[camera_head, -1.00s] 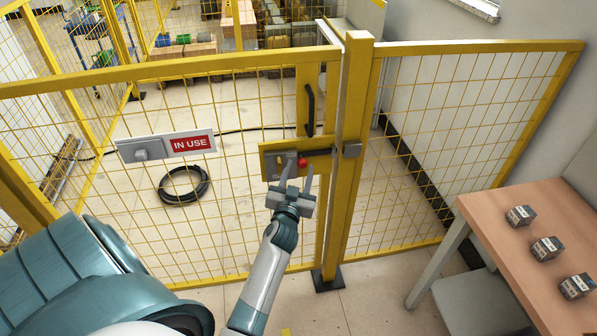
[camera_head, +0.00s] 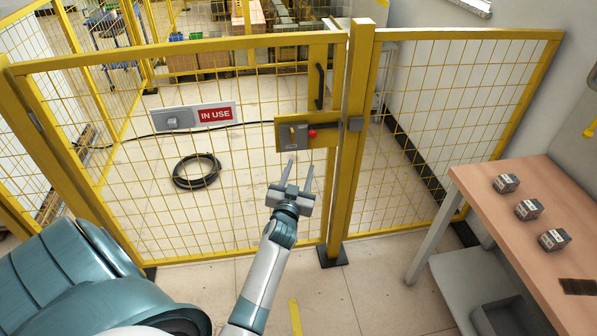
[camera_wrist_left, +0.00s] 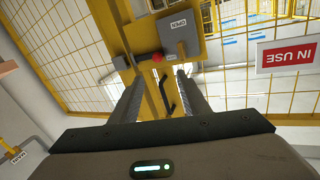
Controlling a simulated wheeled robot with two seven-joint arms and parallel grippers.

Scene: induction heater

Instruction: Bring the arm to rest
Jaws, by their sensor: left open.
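My left gripper (camera_head: 298,178) is open and empty in front of the yellow mesh gate (camera_head: 190,48), with its two fingers pointing up toward the lock plate (camera_head: 322,142). In the head view the fingertips show below the lock plate, with a gap in the picture. My right gripper is in neither view.
An "IN USE" sign (camera_head: 214,115) hangs on the gate. A black handle (camera_head: 320,87) is above the lock. The yellow post (camera_head: 357,120) stands right of it. A wooden table (camera_head: 480,200) with several small boxes is at the right. A black cable coil (camera_head: 196,171) lies behind the mesh.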

